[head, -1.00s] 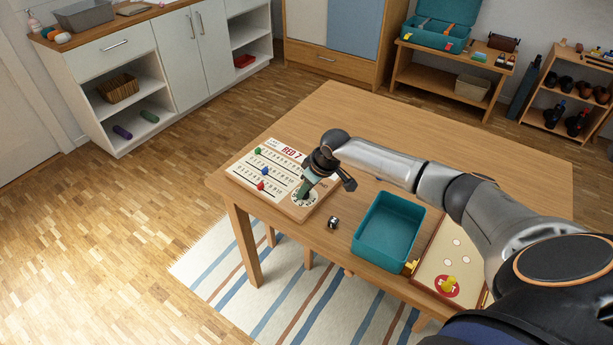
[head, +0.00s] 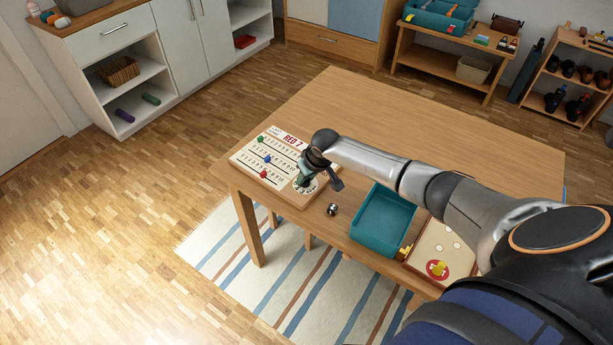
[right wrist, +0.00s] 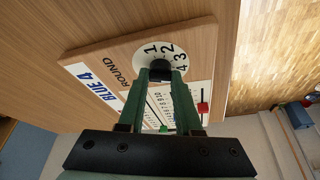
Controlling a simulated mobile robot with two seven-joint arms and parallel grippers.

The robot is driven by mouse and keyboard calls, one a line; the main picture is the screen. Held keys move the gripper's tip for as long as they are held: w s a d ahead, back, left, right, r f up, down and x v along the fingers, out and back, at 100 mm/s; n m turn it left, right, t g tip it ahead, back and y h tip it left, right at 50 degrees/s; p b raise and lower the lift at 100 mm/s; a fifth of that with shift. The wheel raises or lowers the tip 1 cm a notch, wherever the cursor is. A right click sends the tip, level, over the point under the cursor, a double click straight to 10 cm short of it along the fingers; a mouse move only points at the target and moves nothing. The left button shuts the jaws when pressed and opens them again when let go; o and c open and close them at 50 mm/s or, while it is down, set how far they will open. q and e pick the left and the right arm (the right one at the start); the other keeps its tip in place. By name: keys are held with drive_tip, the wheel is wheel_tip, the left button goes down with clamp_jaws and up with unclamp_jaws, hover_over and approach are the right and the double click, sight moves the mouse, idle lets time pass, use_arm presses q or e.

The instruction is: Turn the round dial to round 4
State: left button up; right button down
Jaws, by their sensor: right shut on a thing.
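The score board (head: 262,150) lies on the wooden table near its left corner, with "RED 7" printed on it. Its round white dial (head: 313,187) is at the board's near right corner, partly covered by my right gripper (head: 304,180). In the right wrist view the dial (right wrist: 141,55) shows the numbers 1, 2, 3 and 4 beside the word "ROUND". My right gripper's fingers (right wrist: 160,73) are shut on the dial's dark knob (right wrist: 160,64). I cannot tell which number is selected. My left gripper is not in view.
Green, blue and red pegs (head: 263,174) sit in the board's number rows. A small dark and white object (head: 332,209), a teal open box (head: 384,222) and a tray with a yellow piece (head: 438,268) are on the table. The table's far side is clear.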

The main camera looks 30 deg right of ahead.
drive_tip(key=c, duration=0.6)
unclamp_jaws()
drive_tip(key=shift+r, duration=0.1)
drive_tip(key=p+v, duration=0.1)
drive_tip(key=v, duration=1.1)
drive_tip(key=shift+s, duration=0.15)
drive_tip(key=shift+r, duration=0.1)
